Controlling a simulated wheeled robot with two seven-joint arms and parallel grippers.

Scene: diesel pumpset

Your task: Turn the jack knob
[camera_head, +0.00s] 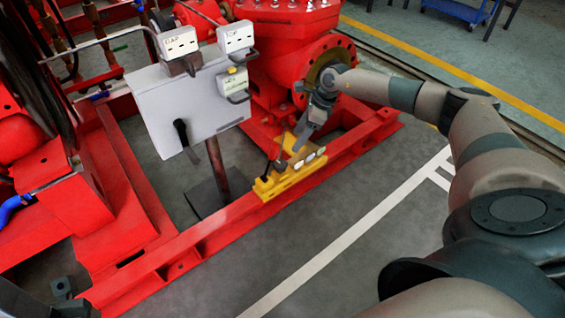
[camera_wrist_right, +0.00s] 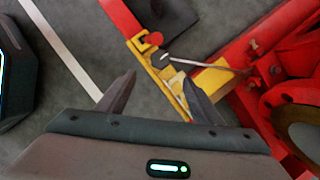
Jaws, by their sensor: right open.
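The yellow jack (camera_head: 291,178) sits on the red base rail in the head view, below my right gripper (camera_head: 303,137). A small dark knob (camera_head: 279,165) shows on the jack's upper side. In the right wrist view the dark, six-sided knob (camera_wrist_right: 160,59) lies on the yellow jack (camera_wrist_right: 140,45), with a thin rod running to the right. My right gripper (camera_wrist_right: 160,82) is open and empty; its fingertips spread on either side of the jack in that view, with the knob just beyond them. Contact with the knob is not visible. Dark parts at the lower left may be my left gripper (camera_head: 66,298).
A grey control box (camera_head: 190,105) with several white units stands on a post left of the jack. A red pump flange (camera_head: 330,62) is behind my right gripper. The red base rail (camera_head: 220,228) runs along the front. The grey floor right of it is clear.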

